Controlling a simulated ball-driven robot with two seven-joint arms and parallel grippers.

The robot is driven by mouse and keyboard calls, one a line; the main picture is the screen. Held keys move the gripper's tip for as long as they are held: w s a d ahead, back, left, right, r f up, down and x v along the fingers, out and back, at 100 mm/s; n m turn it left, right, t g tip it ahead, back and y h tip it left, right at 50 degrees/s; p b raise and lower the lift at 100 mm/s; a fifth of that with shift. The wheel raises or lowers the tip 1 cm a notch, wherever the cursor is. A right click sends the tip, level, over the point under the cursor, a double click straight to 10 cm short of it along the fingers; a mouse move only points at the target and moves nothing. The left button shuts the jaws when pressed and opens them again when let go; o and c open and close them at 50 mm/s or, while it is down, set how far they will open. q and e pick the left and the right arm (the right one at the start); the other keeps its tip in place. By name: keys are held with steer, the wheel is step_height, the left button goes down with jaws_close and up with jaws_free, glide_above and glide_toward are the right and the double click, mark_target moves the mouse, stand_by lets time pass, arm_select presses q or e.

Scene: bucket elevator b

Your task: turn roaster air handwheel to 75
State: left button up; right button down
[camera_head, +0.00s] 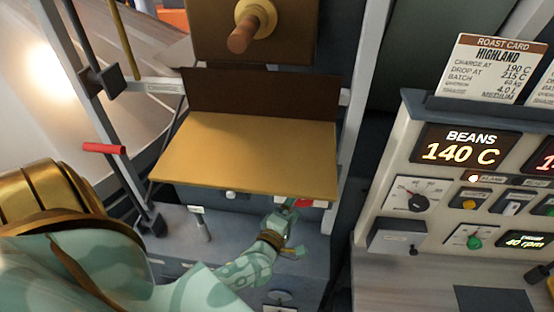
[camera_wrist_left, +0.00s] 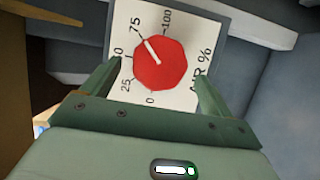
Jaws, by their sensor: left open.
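The red air handwheel (camera_wrist_left: 172,72) sits on a white AIR % dial plate (camera_wrist_left: 195,25) in the left wrist view. Its white pointer (camera_wrist_left: 152,50) points up and left, toward the 75 mark. My left gripper (camera_wrist_left: 157,72) is open, one finger on each side of the wheel, with gaps to it in the picture. I cannot tell whether the fingertips reach the wheel's depth. In the head view my left gripper (camera_head: 290,222) is below the brass tray, and a bit of red (camera_head: 315,203) shows beside it; the tray hides the rest. My right gripper is not in view.
A brass tray (camera_head: 245,150) overhangs my left gripper. A wooden handle (camera_head: 243,36) is above it. A grey post (camera_head: 358,130) stands at right, before the control panel (camera_head: 400,170) reading 140 C. A red-handled lever (camera_head: 104,148) is at left.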

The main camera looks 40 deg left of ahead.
arm_select(q)
steer(key=s+d+b, duration=0.2)
steer(key=s, duration=1)
steer(key=shift+s, duration=0.15)
steer(key=s+f+m+g+h+b, duration=0.1)
steer(key=s+f+m+g+b, duration=0.4)
steer(key=f, duration=1.5)
steer(key=s+f+m+g+h+b, duration=0.1)
steer(key=s+f+m+g+b, duration=0.5)
steer(key=f, duration=1.4)
steer(key=s+d+f+m+g+b, duration=0.1)
steer(key=s+f+m+g+b, duration=0.5)
steer(key=s+f+m+b, duration=0.6)
steer(key=s+f, duration=0.5)
steer(key=f, duration=0.4)
steer(key=shift+s+m+h+b, duration=0.3)
steer(key=shift+h+b, duration=0.05)
steer(key=shift+h, duration=0.05)
